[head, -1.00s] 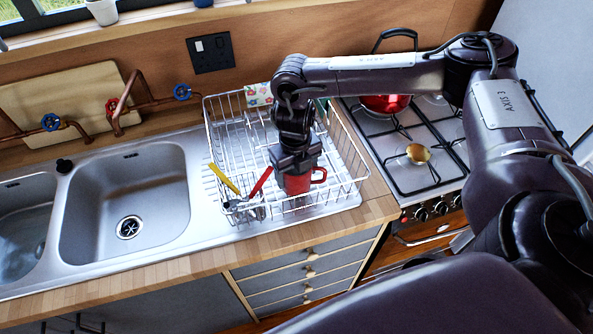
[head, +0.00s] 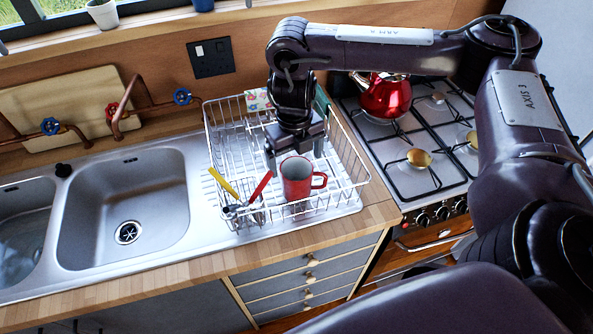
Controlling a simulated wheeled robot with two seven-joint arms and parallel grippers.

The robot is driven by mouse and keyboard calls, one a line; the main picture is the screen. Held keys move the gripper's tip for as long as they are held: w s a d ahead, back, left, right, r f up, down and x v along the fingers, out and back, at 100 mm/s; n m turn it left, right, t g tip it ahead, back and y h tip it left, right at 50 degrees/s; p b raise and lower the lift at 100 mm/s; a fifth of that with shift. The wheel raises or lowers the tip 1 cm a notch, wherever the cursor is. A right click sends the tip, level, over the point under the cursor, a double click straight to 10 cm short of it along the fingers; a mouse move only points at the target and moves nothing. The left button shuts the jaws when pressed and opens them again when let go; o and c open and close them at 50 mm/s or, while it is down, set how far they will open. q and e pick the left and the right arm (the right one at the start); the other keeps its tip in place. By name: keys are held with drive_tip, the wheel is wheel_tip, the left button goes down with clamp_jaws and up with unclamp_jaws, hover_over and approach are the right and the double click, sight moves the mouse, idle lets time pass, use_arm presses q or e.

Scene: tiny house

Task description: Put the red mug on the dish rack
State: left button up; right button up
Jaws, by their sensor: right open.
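The red mug (head: 296,181) stands upright in the front part of the white wire dish rack (head: 349,181), its handle pointing right. My right gripper (head: 296,160) is open above and just behind the mug, its fingers apart and not holding it. Whether a finger still touches the mug's rim I cannot tell. My left gripper is not in view.
Yellow and red utensils (head: 262,186) stand in a holder at the rack's front left. The sink (head: 125,205) lies left of the rack. A stove with a red kettle (head: 386,97) is to the right. A wooden board (head: 60,103) leans on the wall.

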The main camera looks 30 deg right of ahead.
drive_tip(key=shift+r+p, duration=0.3)
drive_tip(key=shift+r, duration=2)
